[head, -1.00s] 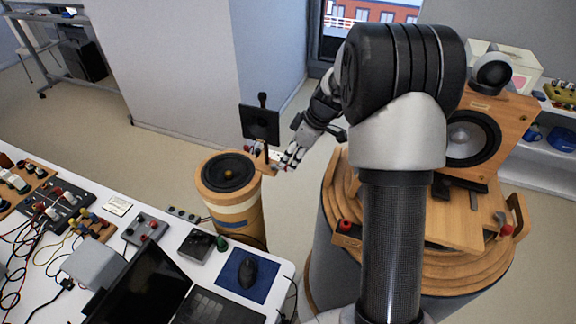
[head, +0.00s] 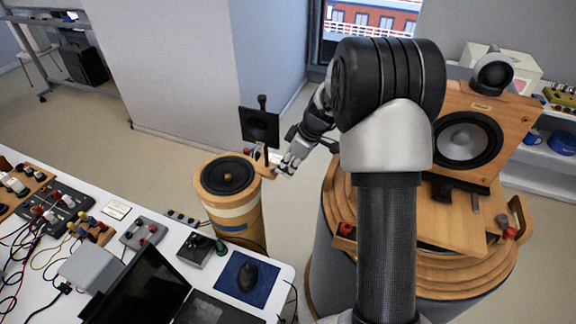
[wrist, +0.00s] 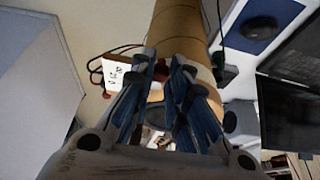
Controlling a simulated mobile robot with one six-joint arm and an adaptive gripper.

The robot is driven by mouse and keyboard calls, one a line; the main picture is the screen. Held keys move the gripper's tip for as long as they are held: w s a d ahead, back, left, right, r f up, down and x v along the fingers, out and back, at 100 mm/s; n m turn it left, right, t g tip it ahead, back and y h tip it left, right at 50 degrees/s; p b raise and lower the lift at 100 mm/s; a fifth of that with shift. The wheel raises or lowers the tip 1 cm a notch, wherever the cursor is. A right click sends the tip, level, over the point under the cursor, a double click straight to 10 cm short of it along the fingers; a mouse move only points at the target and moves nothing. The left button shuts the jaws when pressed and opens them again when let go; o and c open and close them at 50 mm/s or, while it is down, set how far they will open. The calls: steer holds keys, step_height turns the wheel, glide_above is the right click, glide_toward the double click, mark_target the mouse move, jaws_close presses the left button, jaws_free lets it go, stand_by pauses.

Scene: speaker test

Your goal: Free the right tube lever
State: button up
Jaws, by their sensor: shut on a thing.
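The wooden speaker tube (head: 232,212) stands upright on the floor beyond the bench, with a black speaker cone facing up in its top. A small wooden lever (head: 265,171) sticks out at the right of its top rim. My gripper (head: 282,169) is at the outer end of this lever, shut on it as far as I can see. In the wrist view my gripper (wrist: 166,64) has its two blue-grey fingers close together in front of the tube (wrist: 180,30). The fingers hide most of what lies between them, so the exact grasp is unclear.
A black square panel (head: 259,127) stands upright just behind the tube top, close to my gripper. A white bench (head: 150,210) with wires, boxes, a laptop and a mouse (head: 247,276) is at the left. A wooden speaker box (head: 478,140) stands at the right.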

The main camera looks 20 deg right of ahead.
jaws_close()
steer(key=shift+w+d, duration=0.1)
steer(key=shift+w+d+f+n+g+y+b, duration=0.15)
steer(key=shift+n+b, duration=0.15)
steer(key=shift+n, duration=0.25)
steer(key=shift+w+d+r+n+g+y+b, duration=0.15)
steer(key=shift+n+b, duration=0.15)
steer(key=shift+n, duration=0.25)
steer(key=shift+w+n+g+p, duration=0.75)
steer(key=shift+n+p, duration=0.3)
steer(key=shift+n, duration=0.9)
steer(key=shift+w+n+g+p, duration=0.7)
steer(key=shift+n+p, duration=0.4)
steer(key=shift+n, duration=0.8)
steer(key=shift+w+n+g+p, duration=0.75)
steer(key=shift+n+p, duration=0.3)
steer(key=shift+n, duration=0.9)
